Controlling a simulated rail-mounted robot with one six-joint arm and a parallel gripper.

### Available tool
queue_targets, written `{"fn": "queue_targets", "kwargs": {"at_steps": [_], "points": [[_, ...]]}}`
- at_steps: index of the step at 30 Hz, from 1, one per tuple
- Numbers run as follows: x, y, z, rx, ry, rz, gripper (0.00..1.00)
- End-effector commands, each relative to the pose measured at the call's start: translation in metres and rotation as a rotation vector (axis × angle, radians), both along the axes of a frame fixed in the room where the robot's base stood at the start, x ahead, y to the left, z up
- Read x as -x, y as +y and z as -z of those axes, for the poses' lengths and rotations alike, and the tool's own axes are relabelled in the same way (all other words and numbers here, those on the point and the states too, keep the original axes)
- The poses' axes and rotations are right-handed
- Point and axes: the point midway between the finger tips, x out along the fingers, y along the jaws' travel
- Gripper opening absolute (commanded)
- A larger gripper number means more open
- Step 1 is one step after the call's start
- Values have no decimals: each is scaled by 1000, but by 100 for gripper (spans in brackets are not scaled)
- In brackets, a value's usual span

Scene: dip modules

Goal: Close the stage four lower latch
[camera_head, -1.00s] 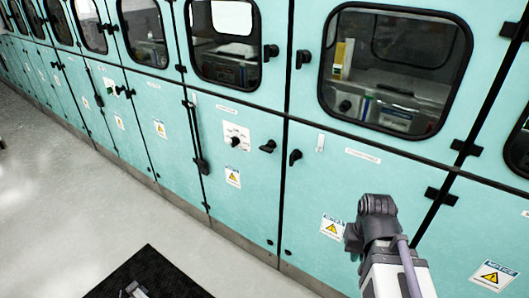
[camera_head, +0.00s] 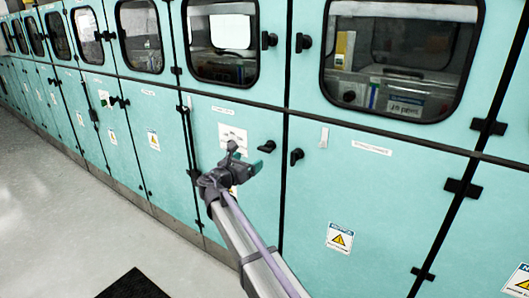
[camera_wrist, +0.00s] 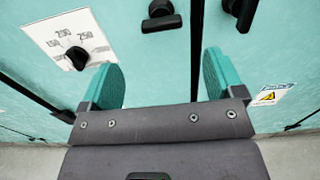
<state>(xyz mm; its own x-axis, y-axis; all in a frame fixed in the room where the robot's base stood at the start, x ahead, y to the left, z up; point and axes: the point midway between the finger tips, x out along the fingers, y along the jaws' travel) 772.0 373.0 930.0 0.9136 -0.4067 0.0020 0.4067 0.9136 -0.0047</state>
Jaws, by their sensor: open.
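Two black lower latches sit on either side of a dark door seam. The left latch (camera_head: 268,147) lies roughly crosswise, and the right latch (camera_head: 297,156) stands more upright. Both also show at the top of the wrist view, the left latch (camera_wrist: 162,17) ahead of the space between my fingers and the right latch (camera_wrist: 241,12) farther right. I cannot read which one is labelled stage four. My gripper (camera_head: 244,157) is open and empty, just left of and below the left latch in the head view. Its teal fingers (camera_wrist: 160,72) stand apart in the wrist view, with nothing between them.
A white dial plate (camera_wrist: 68,40) with a black knob is left of my fingers. Warning stickers (camera_head: 340,237) mark the teal doors. Black upper latches (camera_head: 269,40) sit beside the windows. Black hinges (camera_head: 462,188) stick out at right. The floor (camera_head: 60,230) at left is open.

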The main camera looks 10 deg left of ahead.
Motion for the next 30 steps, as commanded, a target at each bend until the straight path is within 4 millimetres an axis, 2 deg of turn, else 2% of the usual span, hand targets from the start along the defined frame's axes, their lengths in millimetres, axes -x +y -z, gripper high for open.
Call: {"fn": "queue_targets", "kwargs": {"at_steps": [9,15,24,30], "points": [[-63,-28,0,-4,1,6,87],[-91,-41,0,-4,0,4,87],[-95,-44,1,-5,0,3,87],[-95,-44,1,-5,0,3,68]]}}
